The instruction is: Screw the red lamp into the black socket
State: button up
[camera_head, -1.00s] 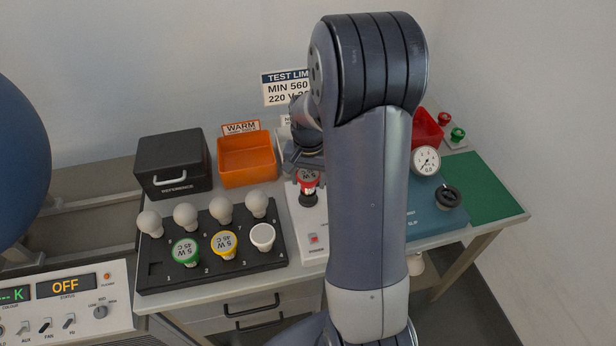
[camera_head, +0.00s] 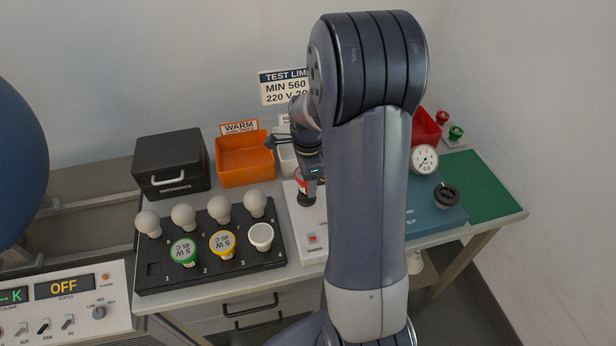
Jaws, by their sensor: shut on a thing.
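The red lamp (camera_head: 302,182) stands upright at the black socket (camera_head: 306,200) on the white test fixture. Only a strip of its red collar shows on the left; my gripper covers the rest. My gripper (camera_head: 308,180) points down and is shut on the red lamp from above. The black socket is visible just below the lamp. The lamp's base is hidden, so how deep it sits cannot be told.
A black tray (camera_head: 154,283) with several white bulbs and green, yellow and white lamps is to the left. An orange bin (camera_head: 243,167) and a black box (camera_head: 170,163) stand behind. A blue block with a gauge (camera_head: 424,159) is right of my arm.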

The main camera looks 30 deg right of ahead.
jog(key=m, duration=0.4)
jog(key=shift+s+f+m, duration=0.1)
jog(key=shift+s+m, duration=0.05)
jog(key=shift+m, duration=0.25)
jog(key=o, duration=0.9)
jog(key=n, duration=1.1)
jog(key=shift+w+n, duration=0.3)
jog(key=shift+n, duration=0.1)
jog(key=n, duration=0.5)
jog(key=shift+w, duration=0.15)
jog(key=n, duration=0.6)
jog(key=shift+w+a, duration=0.1)
